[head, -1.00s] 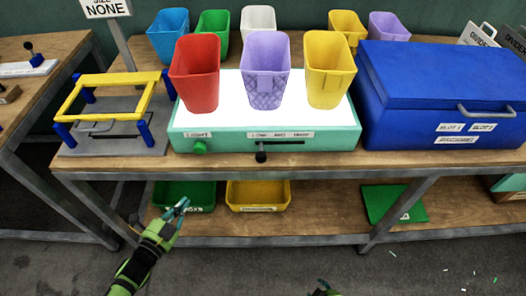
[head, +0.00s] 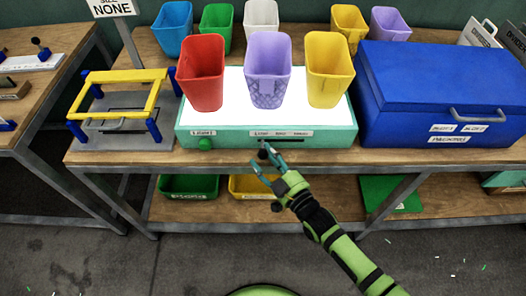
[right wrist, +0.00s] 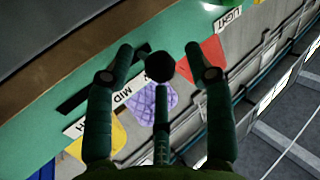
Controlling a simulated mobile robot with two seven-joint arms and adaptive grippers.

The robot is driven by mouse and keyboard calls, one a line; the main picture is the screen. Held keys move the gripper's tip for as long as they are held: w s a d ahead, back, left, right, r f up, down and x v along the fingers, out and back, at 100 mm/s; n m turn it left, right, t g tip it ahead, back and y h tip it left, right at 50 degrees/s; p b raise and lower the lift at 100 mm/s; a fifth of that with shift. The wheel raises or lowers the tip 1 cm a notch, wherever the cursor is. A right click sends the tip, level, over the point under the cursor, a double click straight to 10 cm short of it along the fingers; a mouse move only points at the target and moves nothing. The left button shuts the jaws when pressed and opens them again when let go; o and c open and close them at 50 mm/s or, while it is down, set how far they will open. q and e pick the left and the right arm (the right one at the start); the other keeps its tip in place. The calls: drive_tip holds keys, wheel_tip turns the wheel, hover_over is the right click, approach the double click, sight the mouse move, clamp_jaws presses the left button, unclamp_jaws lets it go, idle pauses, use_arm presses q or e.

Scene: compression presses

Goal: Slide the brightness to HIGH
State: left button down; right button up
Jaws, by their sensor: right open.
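The light box (head: 230,141) has a glowing white top and a teal front. A black slider knob (head: 263,153) sits at the left end of the dark slot (head: 290,142), under a brightness label (head: 282,133). My right gripper (head: 265,161) is open at the knob. In the right wrist view, the knob (right wrist: 160,67) shows between the spread fingers of the gripper (right wrist: 160,53); I cannot tell if they touch. There the slot (right wrist: 80,97) runs to the lower left, past MID toward a label (right wrist: 78,129) reading H, partly hidden. My left gripper is out of view.
Red (head: 202,75), purple (head: 267,72) and yellow (head: 328,70) bins stand on the light box. A green knob (head: 205,143) is left of the slider. A blue chest (head: 430,95) stands right, a yellow-topped press (head: 118,90) left. Green (head: 188,187) and yellow bins are below.

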drive_tip(key=shift+x, duration=1.05)
clamp_jaws()
drive_tip(key=d, duration=1)
drive_tip(key=shift+d+f+p, duration=0.1)
drive_tip(key=shift+d+p, duration=0.15)
drive_tip(key=shift+p, duration=0.05)
unclamp_jaws()
drive_tip(key=shift+d, duration=0.15)
drive_tip(key=v, duration=1.2)
